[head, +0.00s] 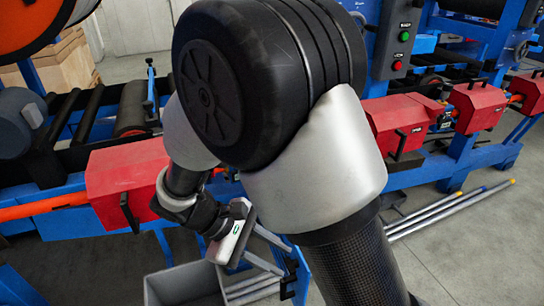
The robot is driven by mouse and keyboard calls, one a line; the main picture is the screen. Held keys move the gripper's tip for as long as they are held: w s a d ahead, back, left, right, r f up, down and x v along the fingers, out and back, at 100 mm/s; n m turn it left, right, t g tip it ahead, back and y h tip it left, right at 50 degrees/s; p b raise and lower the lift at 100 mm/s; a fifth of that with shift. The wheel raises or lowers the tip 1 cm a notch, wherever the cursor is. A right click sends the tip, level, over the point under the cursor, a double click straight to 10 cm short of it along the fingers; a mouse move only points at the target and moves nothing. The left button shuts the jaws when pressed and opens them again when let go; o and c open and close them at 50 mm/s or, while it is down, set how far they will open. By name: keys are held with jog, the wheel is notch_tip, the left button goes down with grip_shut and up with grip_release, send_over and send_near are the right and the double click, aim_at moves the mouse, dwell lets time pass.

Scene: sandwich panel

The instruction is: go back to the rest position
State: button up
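My gripper (289,277) is at the lower middle of the head view, at the end of my arm. Its pale body with a small green mark hangs tilted, and two thin grey fingers reach down to the right. Their dark tips look apart, with nothing seen between them. It hangs above and to the right of a grey bin (166,287). Grey metal bars (250,287) lie at the bin's right side, below the gripper. My large arm links hide the middle of the scene.
A blue machine frame (480,155) runs across behind my arm, with red covers (125,180) and rollers (132,105). A control box (397,40) with green and red buttons stands behind. Long metal bars (450,208) lie at right. Floor (475,260) at lower right is clear.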

jog(key=s+d+r+m+t+y, duration=0.35)
jog(key=d+r+m, duration=0.3)
jog(key=r, duration=0.25)
jog(key=s+d+r+m+t+y, duration=0.2)
jog(key=d+r+m+y, duration=0.4)
jog(key=r, duration=0.4)
notch_tip(320, 180, up, 24)
jog(key=p, duration=2.4)
jog(key=shift+s+d+h, duration=0.2)
jog(key=shift+d+h, duration=0.2)
jog(key=shift+h, duration=0.05)
jog(key=shift+a, duration=0.1)
